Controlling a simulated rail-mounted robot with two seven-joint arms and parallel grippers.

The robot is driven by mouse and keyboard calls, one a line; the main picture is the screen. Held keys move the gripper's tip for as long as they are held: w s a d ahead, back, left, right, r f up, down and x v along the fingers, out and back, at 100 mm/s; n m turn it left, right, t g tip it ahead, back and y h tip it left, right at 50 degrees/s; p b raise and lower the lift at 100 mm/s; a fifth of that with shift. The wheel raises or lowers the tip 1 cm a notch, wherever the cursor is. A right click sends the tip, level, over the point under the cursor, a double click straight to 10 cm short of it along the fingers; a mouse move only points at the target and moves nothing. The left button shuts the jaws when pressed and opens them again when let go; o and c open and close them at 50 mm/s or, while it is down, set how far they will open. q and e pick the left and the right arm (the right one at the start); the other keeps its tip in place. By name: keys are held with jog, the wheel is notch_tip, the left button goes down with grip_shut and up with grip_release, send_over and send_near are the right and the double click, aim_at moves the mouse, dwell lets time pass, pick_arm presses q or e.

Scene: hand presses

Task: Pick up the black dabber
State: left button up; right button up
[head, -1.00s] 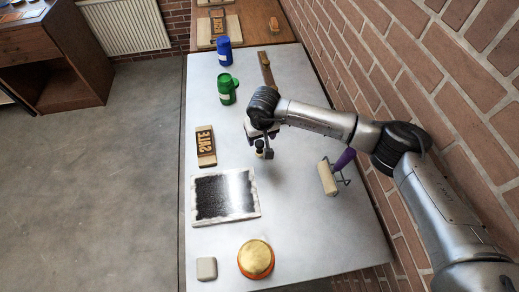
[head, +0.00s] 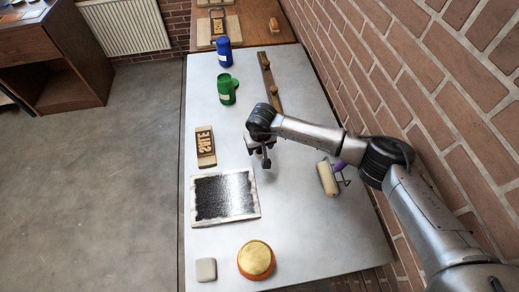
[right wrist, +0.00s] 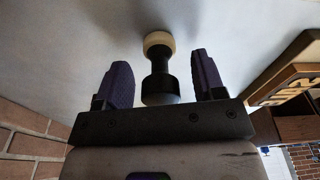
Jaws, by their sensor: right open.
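The black dabber (right wrist: 160,75) has a dark waisted handle and a cream pad at its far end, against the pale table surface. In the right wrist view it stands between the two dark purple fingers of my right gripper (right wrist: 161,72). The fingers are spread, with a gap on each side of the handle. In the head view my right gripper (head: 265,159) is low over the middle of the table and largely hides the dabber. My left gripper is not in view.
An inked slab (head: 256,208) lies in front of the gripper, with a letter block (head: 205,159) to its left. A cream roller (head: 327,179) lies to the right. Green (head: 227,97) and blue (head: 224,58) bottles stand farther back. An orange-and-gold pot (head: 256,246) sits near the front.

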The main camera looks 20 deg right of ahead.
jog(key=shift+c, duration=0.4)
jog(key=c, duration=0.9)
